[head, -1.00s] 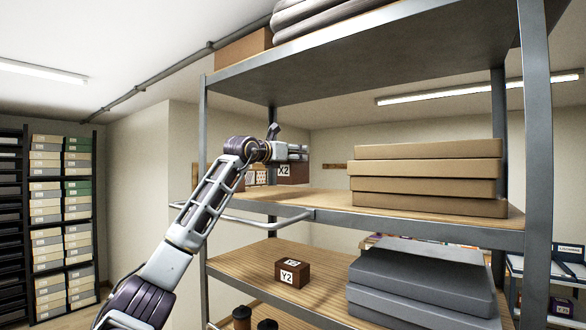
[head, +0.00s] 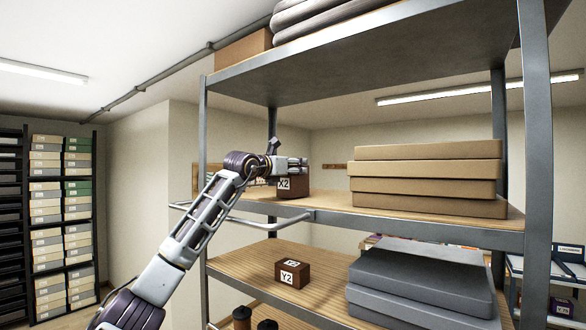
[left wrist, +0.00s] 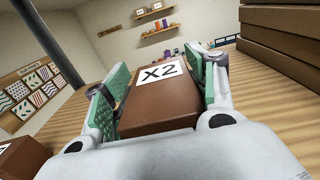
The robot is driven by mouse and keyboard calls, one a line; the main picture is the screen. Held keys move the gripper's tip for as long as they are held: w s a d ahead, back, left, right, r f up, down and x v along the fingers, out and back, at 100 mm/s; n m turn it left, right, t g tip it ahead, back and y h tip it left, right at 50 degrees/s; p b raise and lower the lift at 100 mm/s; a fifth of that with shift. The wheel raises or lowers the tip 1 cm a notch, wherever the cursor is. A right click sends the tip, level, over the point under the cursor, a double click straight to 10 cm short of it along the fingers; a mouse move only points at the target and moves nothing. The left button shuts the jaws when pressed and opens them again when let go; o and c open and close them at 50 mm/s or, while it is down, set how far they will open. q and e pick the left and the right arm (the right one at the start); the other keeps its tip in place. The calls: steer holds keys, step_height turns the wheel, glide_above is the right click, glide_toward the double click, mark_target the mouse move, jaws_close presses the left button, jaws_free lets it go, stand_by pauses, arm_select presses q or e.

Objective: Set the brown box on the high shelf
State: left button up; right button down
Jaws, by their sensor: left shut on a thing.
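The brown box marked X2 (head: 292,187) is at the left end of the upper wooden shelf (head: 330,204). A second brown box, marked Y2 (head: 292,274), stands on the shelf below. My right gripper is not in view.
Stacked tan cartons (head: 428,180) fill the right of the upper shelf, with bare board between them and the X2 box. Grey cases (head: 420,285) lie below. Metal posts and a top shelf (head: 400,50) frame the space. Another brown box edge (left wrist: 20,158) shows at lower left in the wrist view.

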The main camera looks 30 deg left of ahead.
arm_select(q)
steer(key=shift+f, duration=0.2)
stand_by(0.3)
steer(key=o, duration=1.3)
steer(key=shift+s+r, duration=0.1)
steer(key=shift+s, duration=0.05)
steer(key=shift+s, duration=0.25)
steer(key=s+b, duration=0.4)
steer(key=s, duration=0.7)
steer(key=shift+s+a, duration=0.15)
steer(key=shift+a, duration=0.3)
